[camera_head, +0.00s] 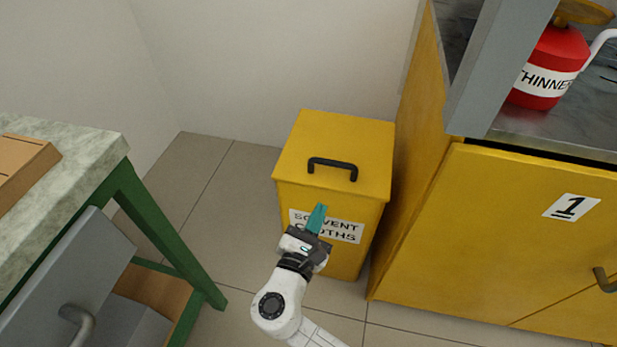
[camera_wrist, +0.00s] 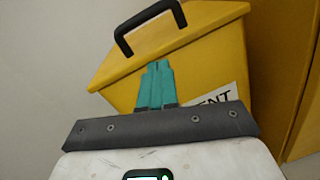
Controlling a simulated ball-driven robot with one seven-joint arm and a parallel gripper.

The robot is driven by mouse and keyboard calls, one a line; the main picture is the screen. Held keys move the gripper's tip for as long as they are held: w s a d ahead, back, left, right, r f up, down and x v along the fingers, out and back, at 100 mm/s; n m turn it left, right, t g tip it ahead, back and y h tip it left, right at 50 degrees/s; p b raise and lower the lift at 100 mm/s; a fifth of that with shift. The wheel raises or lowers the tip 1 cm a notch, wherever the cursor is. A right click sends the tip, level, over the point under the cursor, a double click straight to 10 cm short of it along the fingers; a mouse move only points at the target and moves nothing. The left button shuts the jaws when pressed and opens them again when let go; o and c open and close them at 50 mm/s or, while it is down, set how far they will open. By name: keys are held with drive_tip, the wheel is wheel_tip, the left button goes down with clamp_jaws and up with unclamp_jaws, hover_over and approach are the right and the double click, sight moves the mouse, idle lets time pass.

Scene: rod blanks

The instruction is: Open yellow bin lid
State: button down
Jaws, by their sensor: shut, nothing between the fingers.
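The yellow bin (camera_head: 330,235) stands on the floor with a label reading "SOLVENT CLOTHS" on its front. Its flat yellow lid (camera_head: 345,130) is down, with a black bar handle (camera_head: 332,167) near its front edge. My gripper (camera_head: 319,208) is in front of the bin, below the handle, and covers part of the label. Its teal fingers are together and hold nothing. In the wrist view the fingers (camera_wrist: 156,66) point up towards the lid's front edge (camera_wrist: 185,38), with the black handle (camera_wrist: 150,22) beyond and apart from them.
A yellow cabinet (camera_head: 500,240) marked "1" stands close on the bin's right, with a red thinner can (camera_head: 550,68) above it. A stone-topped bench (camera_head: 75,165) with green legs and a grey drawer front is at left. The wall is behind; floor between bench and bin is clear.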

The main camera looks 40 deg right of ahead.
sight(308, 183)
drive_tip(key=w+a+n+t, duration=0.2)
drive_tip(key=a+n+t, duration=0.1)
drive_tip(key=a+n, duration=0.15)
drive_tip(key=b+x, duration=0.1)
drive_tip(key=x, duration=0.2)
drive_tip(key=b+x, duration=0.1)
drive_tip(key=x, duration=0.3)
drive_tip(key=r+b+x, duration=0.1)
drive_tip(key=x, duration=0.2)
drive_tip(key=shift+s+d, duration=0.15)
drive_tip(key=shift+d, duration=0.15)
drive_tip(key=shift+r, duration=0.15)
